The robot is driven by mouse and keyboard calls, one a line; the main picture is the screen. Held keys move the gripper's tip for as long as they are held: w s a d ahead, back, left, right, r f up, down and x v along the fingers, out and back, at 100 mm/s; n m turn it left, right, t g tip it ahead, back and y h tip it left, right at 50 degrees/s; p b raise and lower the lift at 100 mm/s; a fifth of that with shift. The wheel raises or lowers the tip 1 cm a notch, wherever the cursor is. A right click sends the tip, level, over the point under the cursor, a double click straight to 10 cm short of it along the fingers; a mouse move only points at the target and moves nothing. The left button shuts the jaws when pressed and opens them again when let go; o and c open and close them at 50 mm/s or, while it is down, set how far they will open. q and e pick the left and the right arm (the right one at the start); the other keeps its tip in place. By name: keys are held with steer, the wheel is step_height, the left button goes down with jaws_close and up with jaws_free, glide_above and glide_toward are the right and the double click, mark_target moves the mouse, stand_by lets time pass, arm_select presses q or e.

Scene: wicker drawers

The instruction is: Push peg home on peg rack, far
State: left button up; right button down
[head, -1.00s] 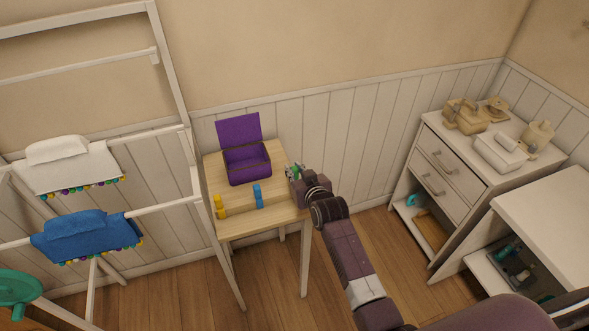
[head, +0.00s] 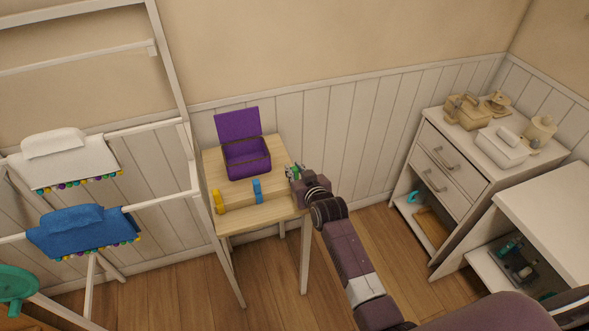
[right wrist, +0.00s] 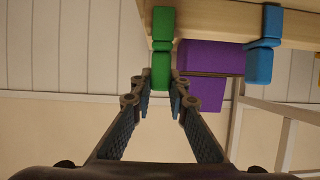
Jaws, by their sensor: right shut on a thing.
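In the right wrist view a green peg (right wrist: 162,45) sits at the edge of the wooden peg rack (right wrist: 220,18), with its lower part between the fingertips of my right gripper (right wrist: 161,92), which is shut on it. In the head view my right gripper (head: 294,173) is at the right end of the rack on the small wooden table (head: 265,216) and mostly hides the green peg. A blue peg (head: 257,190) and a yellow peg (head: 218,201) stand along the rack to the left. How deep the green peg sits is hidden. My left gripper is not in view.
An open purple box (head: 247,160) stands behind the pegs. A white rack with a blue cloth (head: 80,231) and a white cloth (head: 65,160) is at left. A white drawer unit (head: 453,175) stands at right, with bare floor between it and the table.

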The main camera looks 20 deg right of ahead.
steer(key=shift+f+b, duration=0.4)
steer(key=shift+f, duration=0.3)
steer(key=c, duration=1.8)
jaws_free()
steer(key=shift+r, duration=0.1)
steer(key=v, duration=1.2)
